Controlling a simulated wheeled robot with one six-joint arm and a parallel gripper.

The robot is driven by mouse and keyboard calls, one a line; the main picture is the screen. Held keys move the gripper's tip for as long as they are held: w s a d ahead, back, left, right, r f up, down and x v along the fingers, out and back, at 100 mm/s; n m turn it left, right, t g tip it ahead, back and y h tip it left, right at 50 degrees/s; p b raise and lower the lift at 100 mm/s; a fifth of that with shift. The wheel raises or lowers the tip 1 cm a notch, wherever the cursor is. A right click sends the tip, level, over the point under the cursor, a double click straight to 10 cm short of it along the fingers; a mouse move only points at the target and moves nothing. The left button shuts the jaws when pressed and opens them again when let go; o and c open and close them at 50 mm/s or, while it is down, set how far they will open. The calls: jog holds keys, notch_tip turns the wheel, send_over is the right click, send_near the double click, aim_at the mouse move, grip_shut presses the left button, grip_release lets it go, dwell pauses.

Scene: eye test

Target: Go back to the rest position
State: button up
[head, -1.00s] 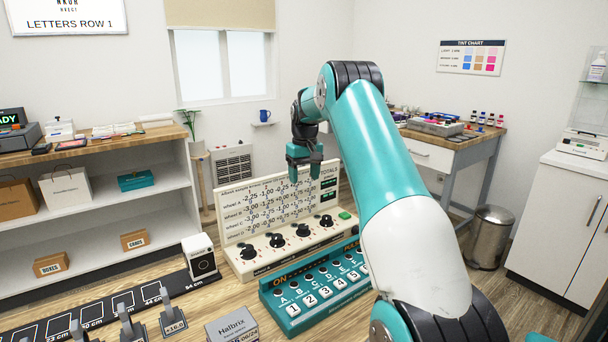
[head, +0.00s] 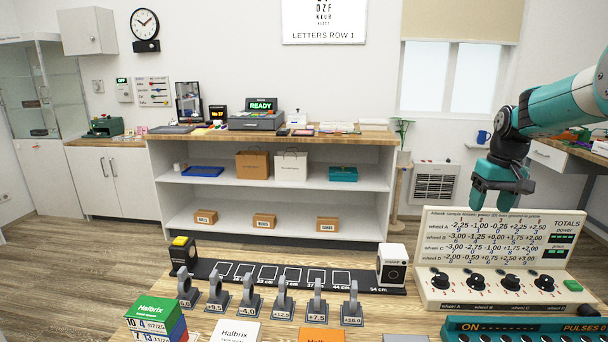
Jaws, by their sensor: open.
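My gripper (head: 501,200) hangs at the right of the head view, jaws pointing down, open, with nothing seen between them. It appears over or just in front of the upper left part of the white wheel panel (head: 433,262), apart from it as far as I can tell. The panel has a printed table, a row of black knobs and a green button. My teal arm reaches in from the right edge.
A teal switch box (head: 460,326) stands in front of the panel. A black rail (head: 224,284) with a white box (head: 392,265) at its right end lies left of it. Several grey lens stands (head: 282,301) and boxes line the front. A shelf unit (head: 172,215) stands behind.

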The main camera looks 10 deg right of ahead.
jog(key=s+a+r+n+y, duration=0.15)
jog(key=s+a, duration=0.25)
jog(key=a, duration=0.4)
jog(key=s+a+r+n+p, duration=0.15)
jog(key=s+a, duration=0.25)
jog(key=a, duration=0.5)
jog(key=s+a+r+n, duration=0.2)
jog(key=s+a+r, duration=0.15)
jog(key=a, duration=0.45)
jog(key=s+a+f+n+y, duration=0.1)
jog(key=s+a+n, duration=0.1)
jog(key=s+a, duration=0.3)
jog(key=s+a+f+n+y, duration=0.1)
jog(key=s+a, duration=0.4)
jog(key=s, duration=0.9)
jog(key=shift+s+a+f+n+g, duration=0.2)
jog(key=shift+s+n+g, duration=0.1)
jog(key=shift+n, duration=0.2)
jog(key=shift+w+d+r, duration=0.1)
